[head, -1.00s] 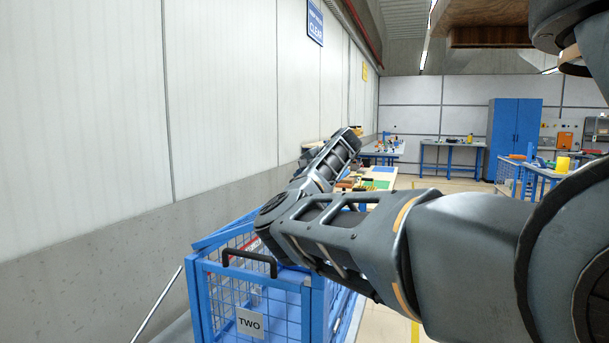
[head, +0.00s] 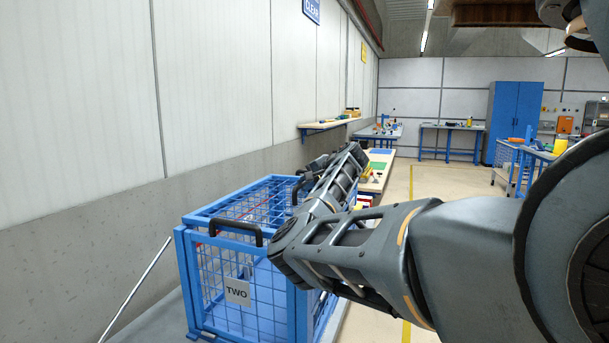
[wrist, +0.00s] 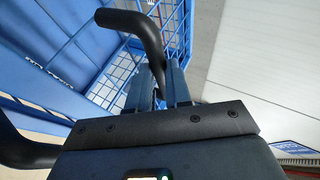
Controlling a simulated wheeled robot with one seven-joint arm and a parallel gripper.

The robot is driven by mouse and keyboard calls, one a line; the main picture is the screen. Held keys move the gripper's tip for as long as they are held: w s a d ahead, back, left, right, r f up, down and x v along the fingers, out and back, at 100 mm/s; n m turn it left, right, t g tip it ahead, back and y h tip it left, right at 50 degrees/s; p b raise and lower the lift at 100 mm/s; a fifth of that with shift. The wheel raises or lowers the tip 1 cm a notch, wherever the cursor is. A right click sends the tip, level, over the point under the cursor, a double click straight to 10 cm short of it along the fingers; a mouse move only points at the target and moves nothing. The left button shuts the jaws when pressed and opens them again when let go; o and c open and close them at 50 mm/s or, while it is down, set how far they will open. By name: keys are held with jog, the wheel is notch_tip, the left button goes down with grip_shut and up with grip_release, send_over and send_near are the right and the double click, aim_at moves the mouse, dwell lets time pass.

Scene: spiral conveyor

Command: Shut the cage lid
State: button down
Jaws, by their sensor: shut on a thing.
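The blue mesh cage (head: 187,265), marked TWO, stands low in the head view, left of my arm. Its blue mesh lid (head: 235,203) lies across the top and looks close to level; my arm hides its right side, and I cannot tell whether it sits fully on the rim. A black handle (wrist: 138,22) runs down between the fingers of my gripper (wrist: 160,88) in the wrist view. My gripper is shut on this handle, at the cage's far right in the head view.
Another black handle (head: 236,229) is on the cage's near side. A pale wall (head: 90,120) stands close on the left, with a shelf (head: 330,124) beyond the cage. A workbench (head: 376,172) stands behind my arm. Floor is open to the right.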

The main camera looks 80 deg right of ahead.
jog(key=shift+s+f, duration=0.15)
jog(key=shift+f, duration=0.05)
jog(key=c, duration=1.1)
grip_release()
jog(key=shift+o, duration=0.2)
jog(key=shift+v, duration=3.85)
jog(key=shift+r, duration=0.1)
